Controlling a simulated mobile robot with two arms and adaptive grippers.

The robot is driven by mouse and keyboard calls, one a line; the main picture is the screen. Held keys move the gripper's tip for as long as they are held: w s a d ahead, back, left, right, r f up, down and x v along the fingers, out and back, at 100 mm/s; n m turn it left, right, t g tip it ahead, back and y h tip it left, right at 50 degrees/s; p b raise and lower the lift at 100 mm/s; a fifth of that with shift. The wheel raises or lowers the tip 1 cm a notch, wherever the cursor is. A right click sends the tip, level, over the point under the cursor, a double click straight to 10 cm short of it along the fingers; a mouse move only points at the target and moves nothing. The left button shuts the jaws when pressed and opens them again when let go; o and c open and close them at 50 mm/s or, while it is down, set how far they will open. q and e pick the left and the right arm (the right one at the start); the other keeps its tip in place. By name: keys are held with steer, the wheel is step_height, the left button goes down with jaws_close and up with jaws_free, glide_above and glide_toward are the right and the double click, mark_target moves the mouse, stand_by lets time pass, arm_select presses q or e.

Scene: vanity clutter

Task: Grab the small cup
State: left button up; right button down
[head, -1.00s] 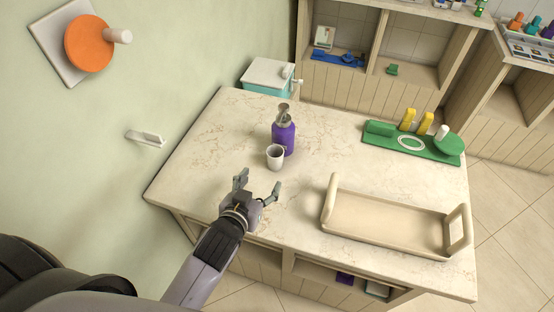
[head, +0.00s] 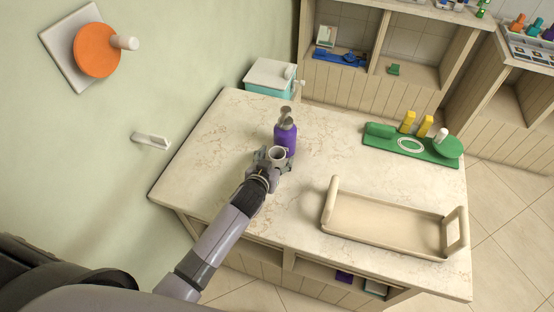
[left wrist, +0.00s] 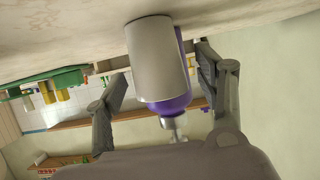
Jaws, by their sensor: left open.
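The small cup (head: 277,153) is whitish and stands upright on the marble counter (head: 225,135). In the left wrist view the cup (left wrist: 157,58) appears upside down, between the two fingers. My left gripper (head: 272,158) is open around the cup, one finger on each side. In the left wrist view a gap shows between the left finger and the cup, while the right finger of the gripper (left wrist: 160,85) is nearer to it. A purple pump bottle (head: 285,136) stands right behind the cup and is partly hidden by it in the wrist view. My right gripper is not in view.
A beige tray with two handles (head: 385,226) lies on the right front of the counter. A green board (head: 385,143) with yellow items is at the back right. A teal box with a white lid (head: 270,76) stands beyond the back edge. The counter's left part is clear.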

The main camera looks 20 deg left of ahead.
arm_select(q)
steer(key=shift+x, duration=0.8)
steer(key=shift+s, duration=0.1)
steer(key=c, duration=1.3)
